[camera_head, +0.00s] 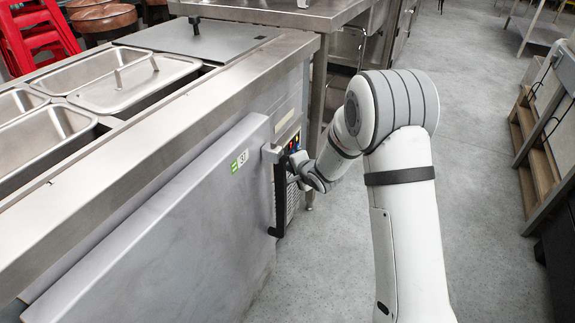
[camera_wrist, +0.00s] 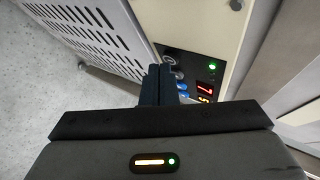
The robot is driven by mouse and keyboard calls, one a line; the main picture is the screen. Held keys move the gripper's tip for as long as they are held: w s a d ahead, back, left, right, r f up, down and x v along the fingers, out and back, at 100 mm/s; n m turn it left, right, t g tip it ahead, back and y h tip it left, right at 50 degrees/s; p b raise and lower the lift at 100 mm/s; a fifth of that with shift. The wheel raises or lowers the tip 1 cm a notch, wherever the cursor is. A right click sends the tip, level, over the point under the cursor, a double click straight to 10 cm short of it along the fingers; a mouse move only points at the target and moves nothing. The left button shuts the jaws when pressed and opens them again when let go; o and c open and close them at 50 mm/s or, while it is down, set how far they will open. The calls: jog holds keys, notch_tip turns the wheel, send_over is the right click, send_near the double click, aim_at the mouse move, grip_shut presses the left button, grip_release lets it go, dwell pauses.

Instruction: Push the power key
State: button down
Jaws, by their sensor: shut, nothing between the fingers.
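A small dark control panel (camera_wrist: 204,76) sits on the steel counter unit, with a green light, red and yellow lit displays and a round knob or lock. In the head view the panel (camera_head: 294,141) shows as a dark strip with small coloured lights at the unit's right end. My gripper (camera_wrist: 160,70) is shut and empty, its fingertips close in front of the panel, near the round knob. In the head view my gripper (camera_head: 297,160) is at the panel, partly hidden by my wrist. I cannot tell whether the fingertips touch anything. The power key cannot be told apart clearly.
A slotted vent grille (camera_wrist: 90,35) lies beside the panel. Another steel table (camera_head: 270,12) is behind. The grey floor (camera_head: 480,200) at right is clear up to a wooden shelf (camera_head: 535,150).

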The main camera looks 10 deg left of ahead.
jog(key=shift+a, duration=0.15)
dwell(0.4)
jog(key=shift+s+d+p, duration=0.15)
jog(key=shift+d+p, duration=0.35)
jog(key=shift+d, duration=0.1)
jog(key=shift+d, duration=0.1)
jog(key=d, duration=0.1)
jog(key=s+d+p, duration=0.1)
jog(key=d, duration=0.1)
jog(key=s+d+p, duration=0.1)
jog(key=d, duration=0.1)
jog(key=shift+d, duration=0.2)
dwell(0.5)
